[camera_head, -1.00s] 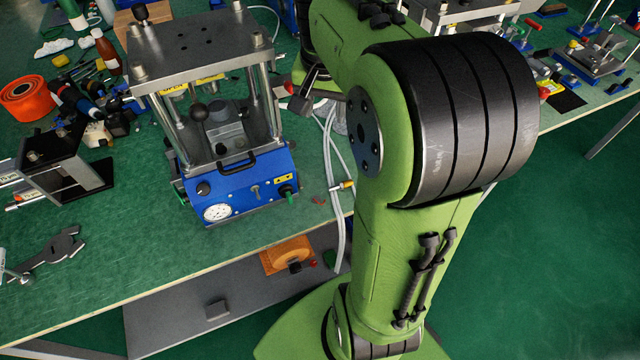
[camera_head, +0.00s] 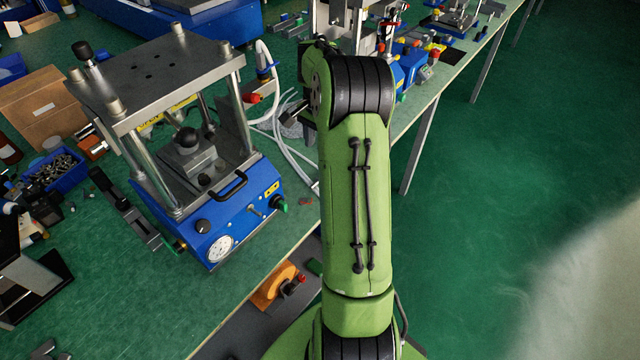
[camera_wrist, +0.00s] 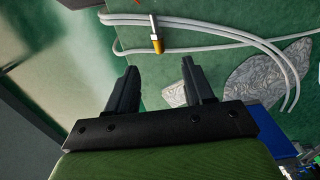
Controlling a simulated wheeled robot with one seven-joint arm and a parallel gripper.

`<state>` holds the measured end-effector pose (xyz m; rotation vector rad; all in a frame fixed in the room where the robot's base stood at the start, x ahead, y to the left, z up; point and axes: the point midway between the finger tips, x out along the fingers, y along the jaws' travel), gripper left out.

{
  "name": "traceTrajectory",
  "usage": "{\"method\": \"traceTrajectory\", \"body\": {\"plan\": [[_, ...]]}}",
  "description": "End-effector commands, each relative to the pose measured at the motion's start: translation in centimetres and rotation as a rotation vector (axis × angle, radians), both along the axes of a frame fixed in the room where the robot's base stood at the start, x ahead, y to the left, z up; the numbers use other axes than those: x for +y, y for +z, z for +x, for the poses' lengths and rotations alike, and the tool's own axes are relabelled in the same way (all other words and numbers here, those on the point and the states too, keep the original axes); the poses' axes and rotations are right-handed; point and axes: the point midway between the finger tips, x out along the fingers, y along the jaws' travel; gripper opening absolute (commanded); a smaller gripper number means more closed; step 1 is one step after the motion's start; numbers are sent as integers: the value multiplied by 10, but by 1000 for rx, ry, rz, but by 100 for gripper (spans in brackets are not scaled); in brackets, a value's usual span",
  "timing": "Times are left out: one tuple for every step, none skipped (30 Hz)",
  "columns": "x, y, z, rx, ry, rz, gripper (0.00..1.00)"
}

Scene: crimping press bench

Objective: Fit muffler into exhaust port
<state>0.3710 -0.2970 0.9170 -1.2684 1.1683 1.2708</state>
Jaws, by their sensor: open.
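My gripper (camera_wrist: 158,72) is open and empty in the wrist view, its two black fingers apart above green surface. A brass-coloured fitting with a pale end (camera_wrist: 156,42) lies just beyond the fingertips, beside pale hoses; I cannot tell whether it is the muffler. The press (camera_head: 170,75) stands on the bench in the head view, with a blue front panel (camera_head: 237,222). I cannot make out which opening is the exhaust port. In the head view my arm hides most of the area around my gripper.
Pale hoses (camera_head: 283,140) run on the bench right of the press. A cardboard box (camera_head: 42,103) and a blue bin of small parts (camera_head: 55,170) stand to its left. An orange object (camera_head: 274,286) sits below the bench edge. Open floor (camera_head: 500,180) lies to the right.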

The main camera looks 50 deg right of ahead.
Motion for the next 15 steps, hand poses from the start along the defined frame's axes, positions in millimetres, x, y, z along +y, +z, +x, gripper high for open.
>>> {"method": "traceTrajectory", "body": {"plan": [[1, -18, -1, 3, 0, 3, 52], [1, -26, 0, 2, 1, 3, 52], [1, -36, -1, 3, 1, 4, 52], [1, -43, 0, 1, 2, 3, 52], [1, -49, 0, 1, 2, 3, 52], [1, -56, 0, 1, 1, 2, 52], [1, -60, 0, 1, 1, 2, 52], [1, -63, -1, 1, 1, 2, 52], [1, -65, 0, 0, 1, 0, 52], [1, -67, 0, 0, 1, 0, 52], [1, -69, -1, 0, 1, 0, 52], [1, -73, -1, 0, 1, 0, 52], [1, -77, -2, 0, 2, 0, 52], [2, -83, -3, 0, 2, 1, 52], [2, -91, -4, 1, 2, 2, 52]]}}
